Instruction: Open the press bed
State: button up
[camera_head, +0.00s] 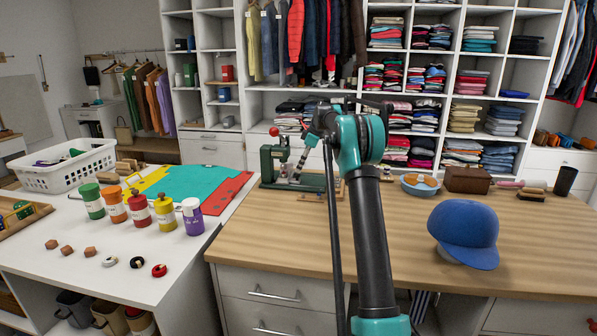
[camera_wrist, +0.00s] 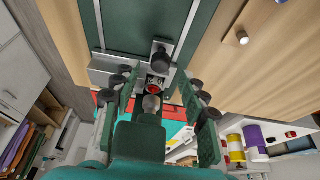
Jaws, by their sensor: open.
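A small green press (camera_head: 268,165) stands on the wooden counter in the head view, with a red ball on top. My gripper (camera_head: 303,160) is over the right part of the press and partly hides it. In the wrist view a dark green panel (camera_wrist: 145,25) of the press fills the top middle, with a grey metal block and a dark knob (camera_wrist: 160,55) below it. My gripper (camera_wrist: 158,88) has its fingers spread on either side of a small red-ringed part. I cannot tell whether the fingers touch the press. Which part is the bed is unclear.
A blue cap (camera_head: 465,232) sits at the counter's right. A bowl (camera_head: 420,185) and a brown box (camera_head: 467,179) stand at its back. The white table (camera_head: 130,285) at the left holds several jars and a white basket (camera_head: 65,166). The counter's front middle is clear.

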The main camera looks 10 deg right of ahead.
aim_at(291, 173)
jog(key=shift+x, duration=1.5)
grip_shut()
jog(key=shift+d, duration=0.1)
